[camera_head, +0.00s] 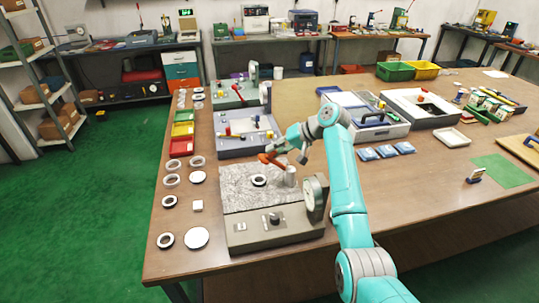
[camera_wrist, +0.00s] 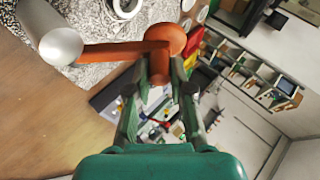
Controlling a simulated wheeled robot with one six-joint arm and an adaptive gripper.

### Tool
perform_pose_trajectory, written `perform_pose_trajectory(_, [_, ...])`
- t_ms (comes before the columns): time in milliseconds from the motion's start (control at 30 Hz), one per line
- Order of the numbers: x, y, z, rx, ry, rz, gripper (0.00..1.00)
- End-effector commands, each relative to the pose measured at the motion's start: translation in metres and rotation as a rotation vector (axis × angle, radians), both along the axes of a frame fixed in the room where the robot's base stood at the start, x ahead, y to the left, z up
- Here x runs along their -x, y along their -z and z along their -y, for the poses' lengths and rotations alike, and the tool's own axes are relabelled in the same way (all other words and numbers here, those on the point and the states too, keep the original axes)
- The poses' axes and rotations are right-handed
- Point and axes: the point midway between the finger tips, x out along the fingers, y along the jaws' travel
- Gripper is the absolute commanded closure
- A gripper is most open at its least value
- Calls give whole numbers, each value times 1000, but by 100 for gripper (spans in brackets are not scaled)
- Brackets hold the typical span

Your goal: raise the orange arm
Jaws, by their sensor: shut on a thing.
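The orange arm (camera_head: 268,160) sits above the speckled plate of the grey gauge stand (camera_head: 270,239). In the wrist view the orange arm (camera_wrist: 110,52) runs from a silver post (camera_wrist: 62,47) to a rounded orange end. My gripper (camera_head: 277,152) is at that end. In the wrist view the fingers of my gripper (camera_wrist: 160,72) stand on both sides of the orange end part and are shut on it. A dark-bored ring (camera_head: 259,180) lies on the plate, and part of it shows in the wrist view (camera_wrist: 125,7).
A round dial (camera_head: 316,197) stands at the stand's right side. Loose rings (camera_head: 172,181) and discs lie along the table's left edge, near red, yellow and green bins (camera_head: 182,130). Other instruments (camera_head: 245,134) stand behind.

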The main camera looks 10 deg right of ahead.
Motion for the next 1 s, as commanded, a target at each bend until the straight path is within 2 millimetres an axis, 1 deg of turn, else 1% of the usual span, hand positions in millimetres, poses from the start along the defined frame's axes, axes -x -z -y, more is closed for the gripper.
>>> perform_pose_trajectory(33, [0, -1, 7, -41, 4, -1, 100])
perform_pose_trajectory(100, [0, -3, 13, -99, 3, -2, 100])
perform_pose_trajectory(333, [0, -7, 27, -251, 2, -2, 100])
perform_pose_trajectory(633, [0, -8, 39, -249, 2, 1, 100])
perform_pose_trajectory(1000, [0, -7, 42, -245, 5, -2, 100])
